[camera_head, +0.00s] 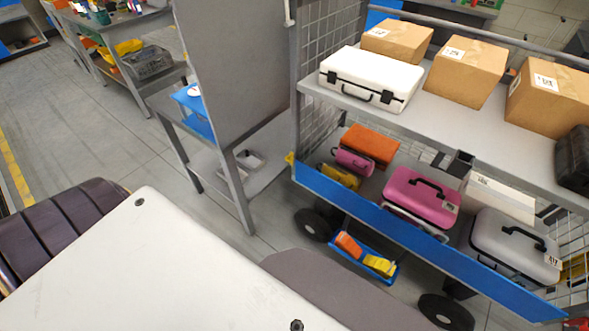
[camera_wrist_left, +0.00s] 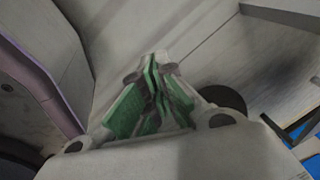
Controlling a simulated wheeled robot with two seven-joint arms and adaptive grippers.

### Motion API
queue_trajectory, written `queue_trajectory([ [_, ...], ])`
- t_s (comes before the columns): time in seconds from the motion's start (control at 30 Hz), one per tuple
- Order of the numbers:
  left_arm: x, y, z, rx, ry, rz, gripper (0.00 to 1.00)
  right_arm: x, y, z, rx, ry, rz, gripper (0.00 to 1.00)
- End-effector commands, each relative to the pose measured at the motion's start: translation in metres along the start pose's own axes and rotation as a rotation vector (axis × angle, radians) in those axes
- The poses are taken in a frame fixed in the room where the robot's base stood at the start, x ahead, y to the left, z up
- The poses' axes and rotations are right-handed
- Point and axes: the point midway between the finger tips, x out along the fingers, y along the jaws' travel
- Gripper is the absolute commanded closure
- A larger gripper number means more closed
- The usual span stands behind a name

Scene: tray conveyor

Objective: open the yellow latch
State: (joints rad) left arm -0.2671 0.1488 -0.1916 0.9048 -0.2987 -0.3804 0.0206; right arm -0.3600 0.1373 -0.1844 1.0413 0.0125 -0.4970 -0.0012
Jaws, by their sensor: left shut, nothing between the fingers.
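A small yellow piece (camera_head: 289,158) sticks out at the left end of the cart's blue front panel (camera_head: 400,238) in the head view. It may be the yellow latch, but it is too small to tell its shape or state. My left gripper (camera_wrist_left: 157,62) shows in the left wrist view, with its green-padded fingers shut and nothing between them. It points over grey floor, and no latch shows in that view. Neither gripper shows in the head view.
The cart carries cardboard boxes (camera_head: 465,72) and a white case (camera_head: 370,80) on top, with coloured cases (camera_head: 422,197) below. Beside it stands a grey upright panel (camera_head: 237,70) with a low shelf (camera_head: 258,175). Open floor (camera_head: 110,130) lies to the left.

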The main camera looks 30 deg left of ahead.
Motion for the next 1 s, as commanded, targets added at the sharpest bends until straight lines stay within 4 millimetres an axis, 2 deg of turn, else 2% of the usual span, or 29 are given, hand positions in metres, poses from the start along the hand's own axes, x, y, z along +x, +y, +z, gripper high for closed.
queue_trajectory([
  [0.17, 0.008, -0.021, -0.040, 0.082, 0.043, -0.069, 1.00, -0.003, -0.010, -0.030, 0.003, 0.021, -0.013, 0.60],
  [0.47, 0.006, -0.060, -0.104, 0.205, 0.105, -0.207, 1.00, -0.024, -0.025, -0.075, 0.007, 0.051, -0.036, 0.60],
  [0.77, -0.010, -0.100, -0.166, 0.306, 0.161, -0.369, 1.00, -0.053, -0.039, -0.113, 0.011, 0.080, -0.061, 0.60],
  [1.0, -0.032, -0.133, -0.212, 0.367, 0.202, -0.516, 1.00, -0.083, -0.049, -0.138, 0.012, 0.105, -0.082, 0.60],
])
